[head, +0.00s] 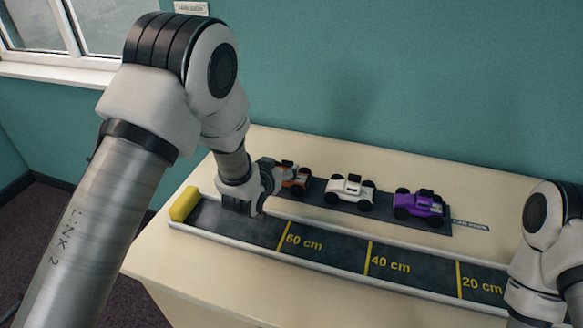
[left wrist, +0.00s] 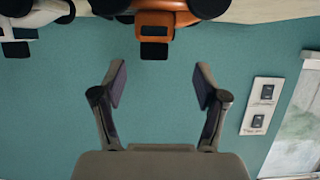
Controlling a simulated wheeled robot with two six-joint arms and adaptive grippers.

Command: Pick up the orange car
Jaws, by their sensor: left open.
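The orange car (head: 295,177) has black wheels and stands at the left end of a dark strip (head: 325,205) on the table. My left gripper (head: 267,182) is just left of it in the head view and hides part of it. In the left wrist view the orange car (left wrist: 155,29) shows upside down at the top, beyond the fingertips. The left gripper (left wrist: 160,84) is open there, with nothing between its two fingers. My right arm enters at the lower right of the head view, but its gripper is out of the picture.
A white car (head: 349,190) and a purple car (head: 418,206) stand on the same strip to the right. A long marked track (head: 335,251) with a yellow end block (head: 184,204) lies in front. The teal wall (head: 400,90) rises behind the table.

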